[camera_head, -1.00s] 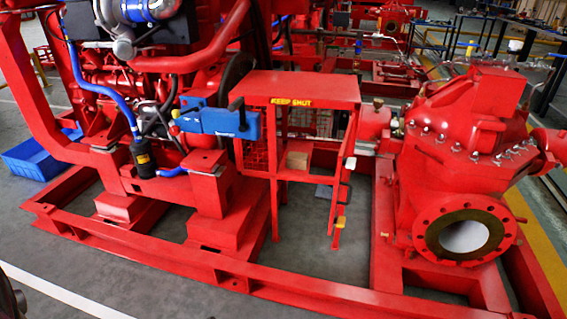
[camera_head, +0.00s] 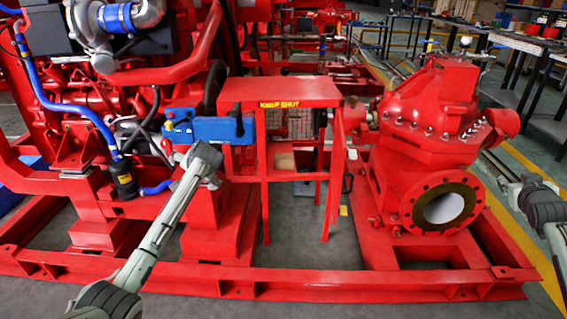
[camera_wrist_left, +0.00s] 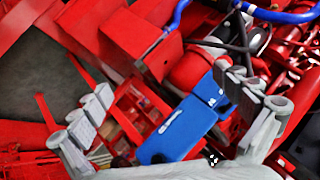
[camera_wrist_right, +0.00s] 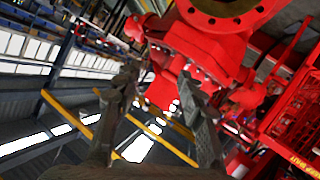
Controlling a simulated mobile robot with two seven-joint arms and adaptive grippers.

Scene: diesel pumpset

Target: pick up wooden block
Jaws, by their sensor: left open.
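The wooden block (camera_head: 285,160), small and tan, sits inside the red open-sided stand (camera_head: 280,93) marked KEEP SHUT in the head view. It is partly in shadow, and I cannot make it out in either wrist view. My left gripper (camera_wrist_left: 165,82) is open, its fingers well apart, with a blue box and red machinery beyond them. In the head view my left arm's far end is left of the stand, in front of the blue box. My right gripper (camera_head: 514,190) is at the right edge, far from the block; its fingers are apart and empty in the right wrist view (camera_wrist_right: 158,78).
The blue box (camera_head: 208,129) is beside the stand's left side. A red pump with a round flange (camera_head: 443,207) stands to the right. A red base rail (camera_head: 330,283) runs across the front. Grey floor (camera_head: 300,235) shows below the stand.

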